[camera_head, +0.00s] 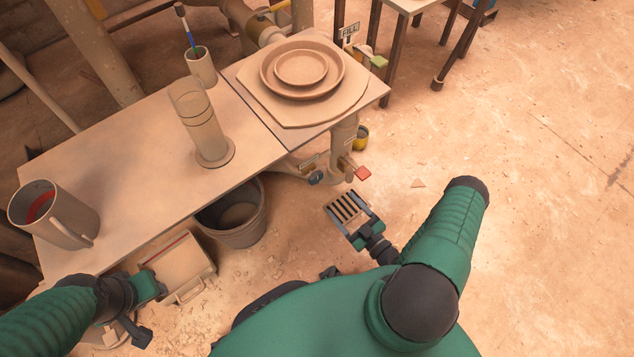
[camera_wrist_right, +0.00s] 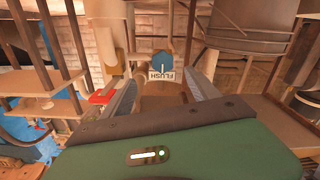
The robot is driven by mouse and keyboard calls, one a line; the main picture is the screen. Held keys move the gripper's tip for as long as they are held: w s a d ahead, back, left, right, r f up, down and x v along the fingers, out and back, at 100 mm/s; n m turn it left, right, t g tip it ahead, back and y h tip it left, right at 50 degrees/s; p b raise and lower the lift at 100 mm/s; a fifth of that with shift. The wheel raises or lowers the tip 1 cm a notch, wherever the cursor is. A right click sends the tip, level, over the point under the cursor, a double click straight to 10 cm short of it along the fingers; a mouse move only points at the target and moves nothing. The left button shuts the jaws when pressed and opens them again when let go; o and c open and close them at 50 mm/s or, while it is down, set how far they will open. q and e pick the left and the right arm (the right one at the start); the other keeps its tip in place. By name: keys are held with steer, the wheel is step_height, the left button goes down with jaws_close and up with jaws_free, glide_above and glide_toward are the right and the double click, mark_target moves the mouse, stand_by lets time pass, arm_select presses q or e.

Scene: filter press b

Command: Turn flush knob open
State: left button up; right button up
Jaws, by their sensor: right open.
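The flush knob (camera_head: 316,178) is a small blue knob under the front corner of the table, beside a pale pipe. In the right wrist view the blue knob (camera_wrist_right: 162,63) shows straight ahead, with an upside-down "FLUSH" label (camera_wrist_right: 161,76) at it. My right gripper (camera_head: 345,205) is open and empty, below and to the right of the knob in the head view, apart from it. Its two fingers (camera_wrist_right: 160,88) frame the knob and label in the wrist view. My left gripper (camera_head: 148,308) is at the lower left near a box; its jaws are unclear.
A red handle (camera_head: 361,173) sits just right of the knob; it also shows in the wrist view (camera_wrist_right: 101,97). A bucket (camera_head: 234,232) stands left of it. The table (camera_head: 120,150) holds a glass cylinder (camera_head: 201,130), a pitcher (camera_head: 66,222) and round plates. Floor at right is clear.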

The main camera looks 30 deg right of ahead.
steer(key=w+b, duration=0.1)
steer(key=w, duration=0.3)
steer(key=w+a+b, duration=0.1)
steer(key=w+b, duration=0.1)
steer(key=w, duration=0.3)
steer(key=w+b, duration=0.2)
steer(key=w, duration=0.2)
steer(key=shift+w+a+r, duration=0.1)
steer(key=shift+w+a, duration=0.15)
steer(key=shift+w, duration=0.05)
steer(key=shift+r, duration=0.1)
steer(key=shift+a, duration=0.1)
steer(key=shift+c, duration=0.2)
steer(key=c, duration=1.3)
